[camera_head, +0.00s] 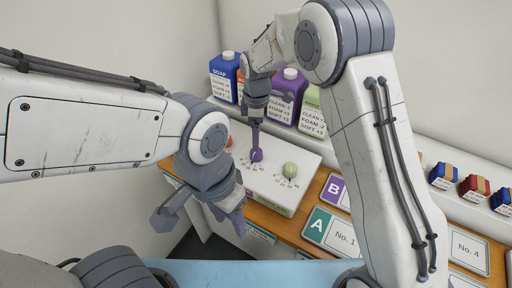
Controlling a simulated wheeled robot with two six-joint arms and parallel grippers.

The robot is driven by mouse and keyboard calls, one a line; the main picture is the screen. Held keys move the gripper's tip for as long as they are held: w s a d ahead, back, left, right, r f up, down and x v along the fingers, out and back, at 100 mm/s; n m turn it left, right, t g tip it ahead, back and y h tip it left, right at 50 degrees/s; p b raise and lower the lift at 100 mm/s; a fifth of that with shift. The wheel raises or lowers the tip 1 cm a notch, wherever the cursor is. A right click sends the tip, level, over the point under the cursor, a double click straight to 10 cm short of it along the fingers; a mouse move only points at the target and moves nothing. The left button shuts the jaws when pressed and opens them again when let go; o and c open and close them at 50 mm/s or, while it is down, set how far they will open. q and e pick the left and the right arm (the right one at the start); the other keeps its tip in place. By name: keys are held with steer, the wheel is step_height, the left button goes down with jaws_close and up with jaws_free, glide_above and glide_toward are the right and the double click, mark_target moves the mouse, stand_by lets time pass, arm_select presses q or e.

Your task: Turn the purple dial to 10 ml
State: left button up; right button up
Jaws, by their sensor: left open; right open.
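The purple dial (257,156) sits on the sloped top of a white dispenser box (215,125), between a mostly hidden orange dial (229,141) and a green dial (290,170). Small numbers ring the dials; I cannot read which mark the purple dial points to. My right gripper (256,144) points down directly over the purple dial, its fingers at or just above the knob. It is open; whether it touches the dial I cannot tell. My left gripper (201,221) is open and empty, in front of and below the box.
Bottles stand behind the box: blue soap (223,72), purple (289,92) and green (312,112). Cards A (318,227) and B (334,188) lie right of the box on the wooden counter. Small blue (443,177) and red (473,187) packs sit on the right shelf.

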mark_target(256, 154)
step_height(256, 154, down, 7)
steer(key=shift+r+p, duration=0.2)
steer(key=shift+p, duration=0.4)
jaws_close()
steer(key=m, duration=0.5)
steer(key=shift+b, duration=0.3)
jaws_free()
steer(key=shift+r, duration=0.1)
